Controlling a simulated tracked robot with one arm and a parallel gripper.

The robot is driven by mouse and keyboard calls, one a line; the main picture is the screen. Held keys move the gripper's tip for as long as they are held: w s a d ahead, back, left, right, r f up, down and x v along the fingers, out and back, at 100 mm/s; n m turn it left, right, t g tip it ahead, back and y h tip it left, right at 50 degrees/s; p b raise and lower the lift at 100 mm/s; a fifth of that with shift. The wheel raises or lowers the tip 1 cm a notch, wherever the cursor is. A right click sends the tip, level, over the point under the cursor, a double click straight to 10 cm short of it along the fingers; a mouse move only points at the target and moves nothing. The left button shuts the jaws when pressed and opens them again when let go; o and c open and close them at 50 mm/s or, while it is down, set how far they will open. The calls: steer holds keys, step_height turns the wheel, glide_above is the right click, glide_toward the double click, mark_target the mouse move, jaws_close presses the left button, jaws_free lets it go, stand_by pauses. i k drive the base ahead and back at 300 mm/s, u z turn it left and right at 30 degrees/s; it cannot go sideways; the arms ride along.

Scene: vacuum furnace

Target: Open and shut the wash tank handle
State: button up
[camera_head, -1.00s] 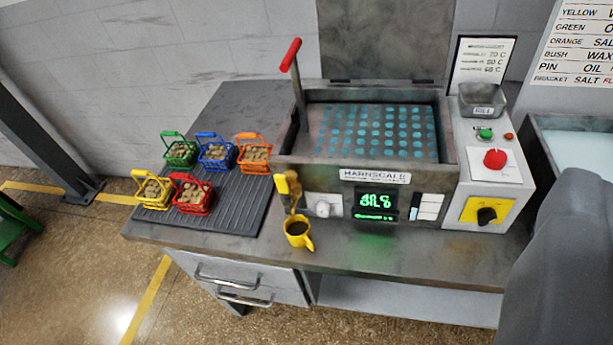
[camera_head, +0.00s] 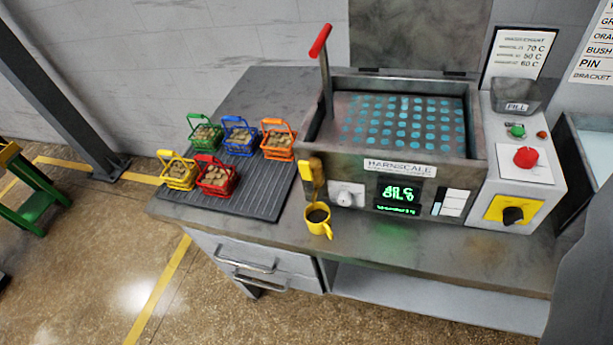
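The wash tank (camera_head: 325,150) is a grey metal box labelled HARNSCALE on the bench, with its lid (camera_head: 415,35) raised at the back. A lever with a red grip (camera_head: 320,40) stands nearly upright at the tank's left side. A brass-coloured tap with a yellow handle (camera_head: 306,174) is at the front left of the tank, its handle roughly upright. A yellow mug (camera_head: 318,220) with dark contents stands just below the tap. My gripper is not in view, and nothing is seen touching the lever or the tap.
Several coloured baskets of brown pieces stand on a ribbed black mat (camera_head: 262,200) left of the tank. A control panel with a red button (camera_head: 526,157) and a yellow-backed knob (camera_head: 513,215) is at the right. A dark grey shape (camera_head: 590,285) blocks the lower right. Floor in front is clear.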

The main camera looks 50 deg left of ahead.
mark_target(304, 166)
steer(key=z, duration=0.85)
steer(key=k, duration=0.8)
steer(key=u, duration=0.7)
steer(key=i, duration=1)
steer(key=z, duration=0.05)
